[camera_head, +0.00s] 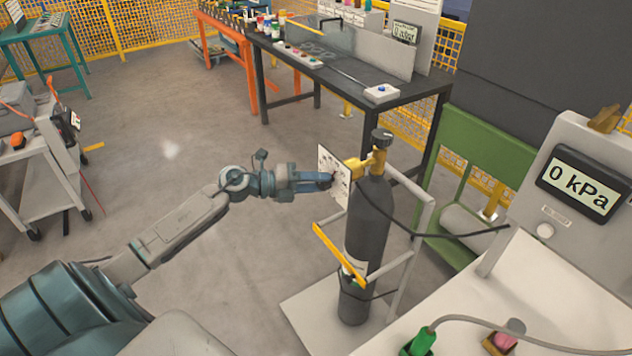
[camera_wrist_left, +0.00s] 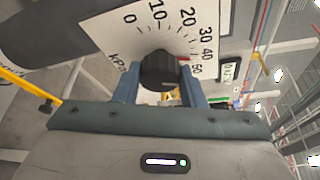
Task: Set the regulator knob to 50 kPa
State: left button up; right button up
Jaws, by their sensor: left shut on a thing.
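The regulator knob (camera_wrist_left: 158,70) is black and sits on a white dial plate (camera_wrist_left: 110,28) marked 0, 10, 20, 30, 40, 50 and kPa. A small red mark shows beside the knob near the 50 end. My left gripper (camera_head: 328,181) is shut on the knob, one finger on each side. In the head view it reaches the white plate (camera_head: 337,160) in front of the dark gas cylinder (camera_head: 370,220) with its brass valve (camera_head: 376,163). The knob's pointer cannot be made out. The pressure display (camera_head: 583,183) on the right reads 0 kPa. My right gripper is not in view.
The cylinder stands in a grey frame with a yellow bar (camera_head: 338,255). A black hose (camera_head: 455,232) runs right to the white console (camera_head: 540,290). A dark workbench (camera_head: 375,75) stands behind. The floor left of the cylinder is clear.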

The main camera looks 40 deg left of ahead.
pick_arm(q)
jog(key=m+y+p, duration=0.1)
jog(key=m, duration=0.2)
jog(key=shift+d+y, duration=0.1)
jog(key=shift+y, duration=0.3)
jog(key=shift+m, duration=0.3)
jog(key=o, duration=1)
jog(key=shift+s, duration=0.1)
jog(key=shift+s+a+r, duration=0.1)
jog(key=shift+s+a, duration=0.3)
jog(key=shift+a, duration=0.05)
jog(key=p+v, duration=0.5)
jog(key=v, duration=0.4)
jog(key=shift+s+r+p, duration=0.15)
jog(key=shift+r+p, duration=0.2)
jog(key=shift+p, duration=0.05)
